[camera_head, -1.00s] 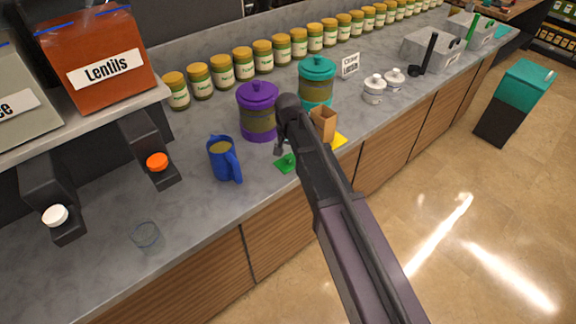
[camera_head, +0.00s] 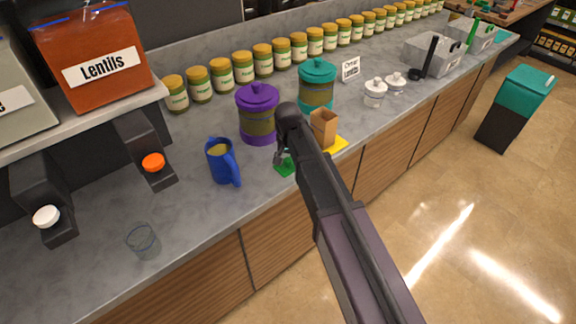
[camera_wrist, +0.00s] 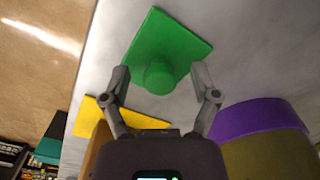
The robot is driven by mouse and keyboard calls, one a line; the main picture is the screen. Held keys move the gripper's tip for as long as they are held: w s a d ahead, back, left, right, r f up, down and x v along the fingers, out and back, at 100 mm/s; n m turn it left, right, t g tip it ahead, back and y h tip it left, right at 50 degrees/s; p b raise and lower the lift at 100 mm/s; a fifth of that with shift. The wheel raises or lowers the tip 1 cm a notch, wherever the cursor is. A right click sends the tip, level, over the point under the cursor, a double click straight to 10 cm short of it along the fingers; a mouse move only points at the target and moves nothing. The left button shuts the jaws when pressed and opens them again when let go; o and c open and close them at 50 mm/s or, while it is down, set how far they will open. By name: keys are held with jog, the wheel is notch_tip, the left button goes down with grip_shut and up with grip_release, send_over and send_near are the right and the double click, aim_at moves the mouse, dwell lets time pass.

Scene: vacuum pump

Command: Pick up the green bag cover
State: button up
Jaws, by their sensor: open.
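The green bag cover (camera_wrist: 168,50) is a flat green square with a round knob on top. It lies on the grey counter in the wrist view, and a part of it shows in the head view (camera_head: 284,168), the rest hidden by my gripper and arm. My gripper (camera_wrist: 160,74) is open above it, with one finger on each side of the knob. The fingers look apart from the knob; I cannot tell how far above the counter their tips are.
A yellow cover (camera_head: 336,144) and a brown paper bag (camera_head: 323,128) are just right of my gripper. A purple-lidded jar (camera_head: 258,112) and a blue mug (camera_head: 222,162) stand to its left. A teal-lidded jar (camera_head: 316,86) is behind. The counter front left is mostly clear, except a glass (camera_head: 143,242).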

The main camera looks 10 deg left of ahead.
aim_at(288, 160)
jog(key=c, duration=0.9)
jog(key=shift+r, duration=0.1)
notch_tip(288, 160, up, 4)
jog(key=p, duration=0.3)
jog(key=shift+f+p, duration=0.25)
jog(key=shift+p, duration=0.1)
jog(key=s+d, duration=0.3)
jog(key=s, duration=0.4)
jog(key=s+d+r+p, duration=0.1)
jog(key=s+d, duration=0.3)
jog(key=s, duration=0.3)
jog(key=shift+s+r, duration=0.15)
jog(key=shift+s, duration=0.05)
jog(key=shift+d, duration=0.1)
